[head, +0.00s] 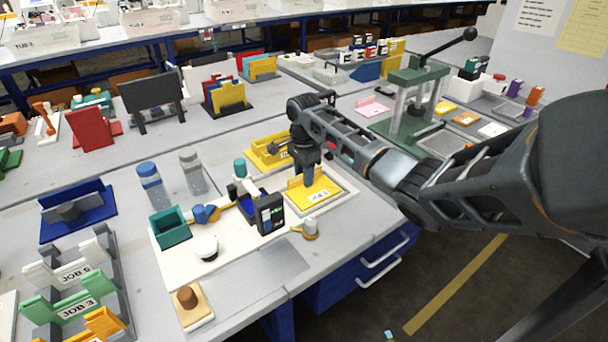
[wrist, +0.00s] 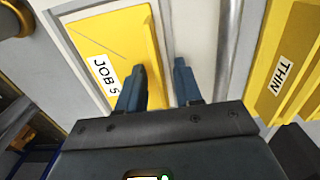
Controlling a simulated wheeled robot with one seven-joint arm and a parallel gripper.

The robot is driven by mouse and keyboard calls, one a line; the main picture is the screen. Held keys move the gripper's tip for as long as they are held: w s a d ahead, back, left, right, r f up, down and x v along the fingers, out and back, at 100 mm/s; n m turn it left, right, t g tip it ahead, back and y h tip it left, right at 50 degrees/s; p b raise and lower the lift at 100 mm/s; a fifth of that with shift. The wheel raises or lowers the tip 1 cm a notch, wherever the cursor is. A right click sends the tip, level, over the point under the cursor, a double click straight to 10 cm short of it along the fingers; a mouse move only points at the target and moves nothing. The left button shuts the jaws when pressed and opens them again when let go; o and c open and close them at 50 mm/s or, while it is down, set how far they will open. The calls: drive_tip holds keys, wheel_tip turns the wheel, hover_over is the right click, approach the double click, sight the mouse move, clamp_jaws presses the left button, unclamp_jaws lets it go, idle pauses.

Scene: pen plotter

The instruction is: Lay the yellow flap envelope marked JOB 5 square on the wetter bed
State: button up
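The yellow envelope (head: 318,194) lies on the pale wetter bed (head: 335,205) near the table's front right. A strip of yellow stands up along its back edge in the head view. In the wrist view the envelope (wrist: 112,38) shows its JOB 5 label, and its edges look roughly parallel to the bed's rim (wrist: 62,52). My gripper (wrist: 160,72) is open, with one finger over the envelope and the other over the grey strip beside it. In the head view my gripper (head: 308,175) is just above the envelope's back edge. Contact cannot be told.
A yellow holder (head: 262,152) stands close behind my gripper; its THIN label shows in the wrist view (wrist: 281,72). A dark device with a screen (head: 270,213) stands left of the bed. A small brass-coloured knob (head: 310,229) is in front. Bottles (head: 150,182) stand further left.

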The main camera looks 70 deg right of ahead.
wheel_tip(320, 180, up, 12)
drive_tip(key=shift+r, duration=0.2)
idle(0.4)
